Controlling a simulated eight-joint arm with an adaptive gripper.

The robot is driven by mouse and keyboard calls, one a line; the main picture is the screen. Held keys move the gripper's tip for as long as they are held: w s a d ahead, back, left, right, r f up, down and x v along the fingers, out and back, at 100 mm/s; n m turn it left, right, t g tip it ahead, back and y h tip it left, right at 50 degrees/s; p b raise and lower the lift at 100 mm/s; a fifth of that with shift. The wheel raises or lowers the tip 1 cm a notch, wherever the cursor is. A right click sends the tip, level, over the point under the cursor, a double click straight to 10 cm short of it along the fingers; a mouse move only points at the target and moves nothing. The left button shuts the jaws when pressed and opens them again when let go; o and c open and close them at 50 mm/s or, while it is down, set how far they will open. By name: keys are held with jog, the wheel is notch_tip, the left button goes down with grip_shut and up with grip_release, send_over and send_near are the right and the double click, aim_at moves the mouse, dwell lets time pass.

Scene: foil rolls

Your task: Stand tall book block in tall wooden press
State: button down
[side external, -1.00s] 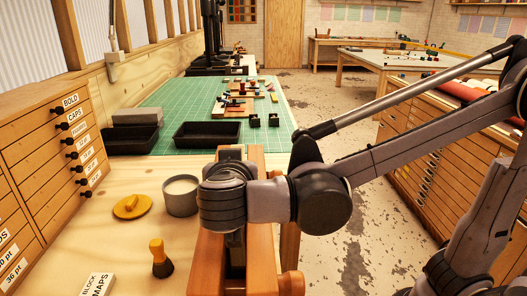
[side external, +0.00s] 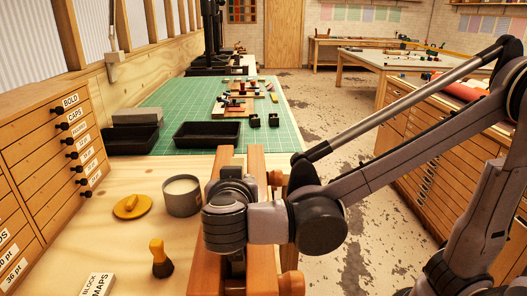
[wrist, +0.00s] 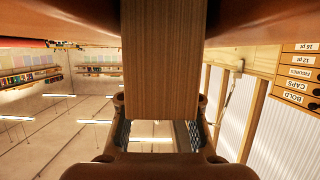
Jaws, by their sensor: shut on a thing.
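The tall wooden press (side external: 257,170) stands at the front of the bench in the side view, with upright orange-brown beams. My wrist is over its near part, and my fingertips and the press opening are hidden there. In the wrist view my gripper (wrist: 160,112) is shut on a tall, brown, fine-lined block (wrist: 163,62), which I take to be the tall book block. The block stretches away from the fingers between reddish-brown wooden surfaces (wrist: 262,25) of the press. I cannot tell whether it touches them or how deep it sits.
A grey pot (side external: 182,196), a yellow lid (side external: 132,207) and a brush (side external: 161,260) stand left of the press. Black trays (side external: 207,134) lie behind on the green mat (side external: 170,92). A drawer cabinet (side external: 45,165) borders the left. Open floor lies right.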

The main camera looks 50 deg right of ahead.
jog(key=shift+f, duration=0.55)
dwell(0.9)
jog(key=c, duration=1)
grip_release()
jog(key=shift+f, duration=0.1)
jog(key=shift+r, duration=3.55)
jog(key=shift+s+d, duration=0.1)
